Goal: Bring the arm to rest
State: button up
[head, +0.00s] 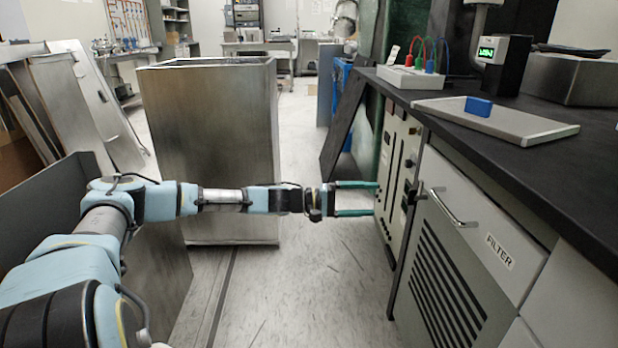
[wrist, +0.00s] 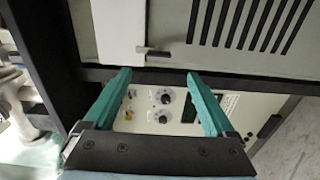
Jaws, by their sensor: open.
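My gripper (head: 376,198) is at the end of my outstretched arm in the head view. Its two green fingers are apart, with nothing between them. The fingertips point right, close to the control panel (head: 396,165) under the bench; I cannot tell whether they touch it. In the wrist view my gripper (wrist: 158,80) is open in front of the panel (wrist: 150,112), which has knobs and dials. A dark rail (wrist: 160,77) runs past the fingertips.
The grey cabinet marked FILTER (head: 480,232), with a bar handle and slots, stands right of the panel. The black bench (head: 560,165) overhangs it. A large metal box (head: 210,130) stands behind my arm. Floor (head: 310,285) below my gripper is clear.

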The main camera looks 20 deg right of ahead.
jog(key=s+a+f+m+y, duration=0.2)
jog(key=s+a+f+y, duration=0.25)
jog(key=a, duration=0.35)
jog(key=s+a+f+m+y, duration=0.1)
jog(key=s+a+f+y, duration=0.2)
jog(key=a+y, duration=0.3)
jog(key=w+a+r+n+t+y, duration=0.1)
jog(key=a+r+t+y, duration=0.15)
jog(key=a, duration=0.65)
jog(key=w+a+r+n+t+y, duration=0.1)
jog(key=w+a+r, duration=0.15)
jog(key=a, duration=0.55)
jog(key=a+r+n+t+y, duration=0.2)
jog(key=a+r, duration=0.2)
jog(key=a, duration=0.5)
jog(key=s+a+r+n+t, duration=0.2)
jog(key=a+r+t, duration=0.1)
jog(key=a+r, duration=0.4)
notch_tip(320, 180, up, 24)
jog(key=a+p, duration=0.1)
jog(key=p, duration=2.4)
jog(key=shift+a+r+y, duration=0.15)
jog(key=shift+a+y, duration=0.05)
jog(key=shift+y, duration=0.1)
jog(key=shift+s+g, duration=0.1)
jog(key=shift+g, duration=0.15)
